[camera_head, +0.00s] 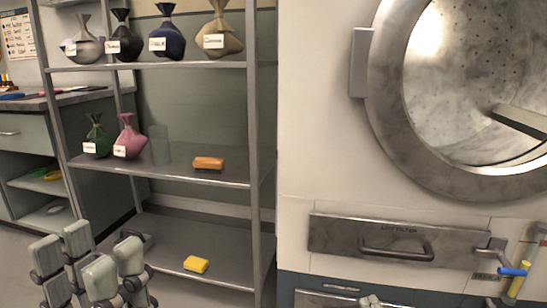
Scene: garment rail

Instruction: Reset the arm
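My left gripper (88,262) is in the lower left, its grey-padded fingers pointing up. The fingers stand apart with nothing seen between them, so it looks open and empty. It is in front of the shelf rack (190,172), near the lowest shelf. A small grey tip of what looks like my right gripper (370,301) shows at the bottom edge, in front of the machine; the rest is out of frame, so its state cannot be told.
The rack holds several tied, labelled bags, including a pink bag (129,138), plus an orange block (208,163) and a yellow sponge (196,264). A large machine with a round open drum (470,90) and a lint filter drawer (395,241) fills the right. A counter (30,102) stands left.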

